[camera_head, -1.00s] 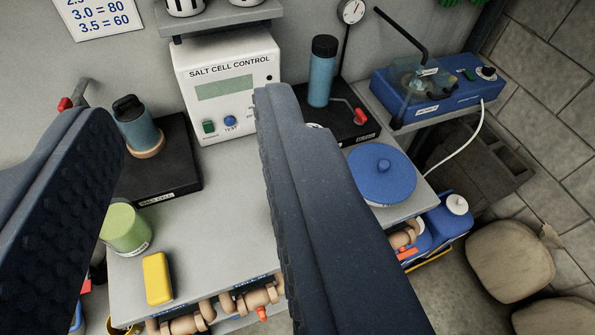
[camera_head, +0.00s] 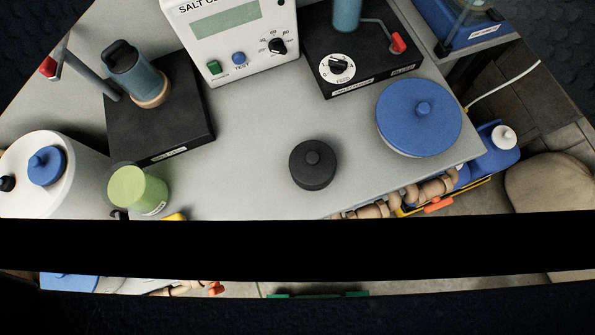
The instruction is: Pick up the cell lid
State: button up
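A dark grey round lid-like piece with a small knob (camera_head: 313,172) lies on the grey bench top (camera_head: 255,150), near its front edge. A large round blue lid with a knob (camera_head: 415,125) sits at the right end of the bench. A blue-grey cylinder with a black cap (camera_head: 130,75) stands on a black block at the left. No label shows which is the cell lid. A black band hides the bench's front.
The white control box (camera_head: 232,45) stands at the back. A black block with a dial (camera_head: 355,65) stands right of it. A green cup (camera_head: 138,190) and a white drum (camera_head: 45,180) are at the left. Clear bench surrounds the grey lid-like piece.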

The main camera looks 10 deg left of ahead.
jog(key=w+f+m+g+p, duration=0.2)
jog(key=w+f+m+g, duration=0.15)
jog(key=w+f, duration=0.4)
jog(key=w+f+m+g+p, duration=0.1)
jog(key=f+m+g+p, duration=0.1)
jog(key=f, duration=0.7)
jog(key=w+f+m+g+p, duration=0.2)
jog(key=f+m+g, duration=0.3)
jog(key=f+m, duration=0.2)
jog(key=w+f+m+g+p, duration=0.2)
jog(key=f+m+g, duration=0.2)
jog(key=f, duration=0.7)
jog(key=shift+d+m+p, duration=0.1)
jog(key=shift+m+p, duration=0.15)
jog(key=shift+p, duration=0.15)
jog(key=shift+s+f, duration=0.15)
jog(key=shift+f, duration=0.4)
notch_tip(320, 180, down, 8)
jog(key=shift+f, duration=0.1)
jog(key=shift+s+d+f, duration=0.1)
jog(key=shift+d+f, duration=0.05)
jog(key=shift+f, duration=2.4)
jog(key=c, duration=0.9)
